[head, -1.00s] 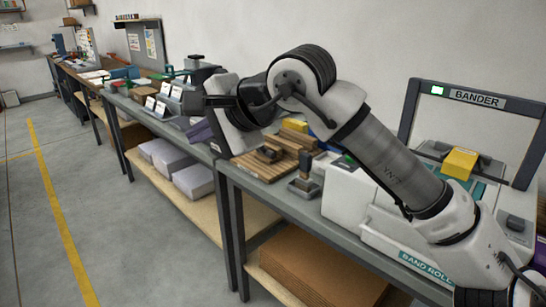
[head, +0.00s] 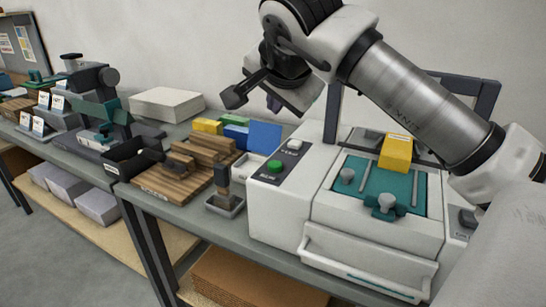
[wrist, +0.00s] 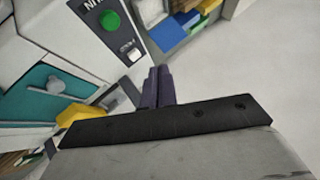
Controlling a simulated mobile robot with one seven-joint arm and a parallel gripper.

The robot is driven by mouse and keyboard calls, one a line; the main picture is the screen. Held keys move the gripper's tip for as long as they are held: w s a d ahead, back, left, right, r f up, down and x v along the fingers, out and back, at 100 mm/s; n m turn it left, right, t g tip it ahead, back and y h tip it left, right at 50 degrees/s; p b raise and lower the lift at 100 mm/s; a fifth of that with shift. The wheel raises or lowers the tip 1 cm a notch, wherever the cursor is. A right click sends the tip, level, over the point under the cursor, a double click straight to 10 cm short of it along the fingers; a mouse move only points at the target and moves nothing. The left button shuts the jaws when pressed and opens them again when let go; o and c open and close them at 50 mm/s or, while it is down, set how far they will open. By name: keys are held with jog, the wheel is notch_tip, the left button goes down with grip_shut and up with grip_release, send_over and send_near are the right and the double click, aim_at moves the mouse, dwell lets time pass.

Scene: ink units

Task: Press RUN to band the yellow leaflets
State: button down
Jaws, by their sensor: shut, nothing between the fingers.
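The bander (head: 285,215) is a white machine with a teal bed at the right of the head view. Its green RUN button (head: 274,167) sits on a dark panel at the front left; it also shows in the wrist view (wrist: 109,21), with the label upside down. The yellow leaflets (head: 396,153) lie as a stack at the back of the teal bed, with a pale mark on top; they show partly in the wrist view (wrist: 80,117). My gripper (head: 306,107) is above and behind the panel, clear of the button. Its dark fingers (wrist: 156,84) are shut and empty.
A small white button (head: 293,144) sits behind RUN on the panel. A stamp-like tool (head: 222,190) and a wooden rack (head: 185,175) stand left of the bander. Blue (head: 264,137) and yellow blocks lie behind. The bander's frame (head: 333,115) rises partly behind my arm.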

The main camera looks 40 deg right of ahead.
aim_at(275, 167)
jog(key=shift+s+a, duration=0.1)
jog(key=shift+f, duration=0.1)
notch_tip(275, 167, down, 9)
jog(key=b, duration=0.6)
jog(key=shift+r+b, duration=0.2)
jog(key=shift+b, duration=0.15)
dwell(1.6)
jog(key=shift+f+b, duration=0.4)
jog(key=shift+f, duration=0.05)
jog(key=shift+f+b, duration=0.45)
jog(key=shift+f, duration=0.05)
dwell(0.6)
jog(key=shift+r+p, duration=0.7)
jog(key=shift+r, duration=0.25)
jog(key=shift+r, duration=0.1)
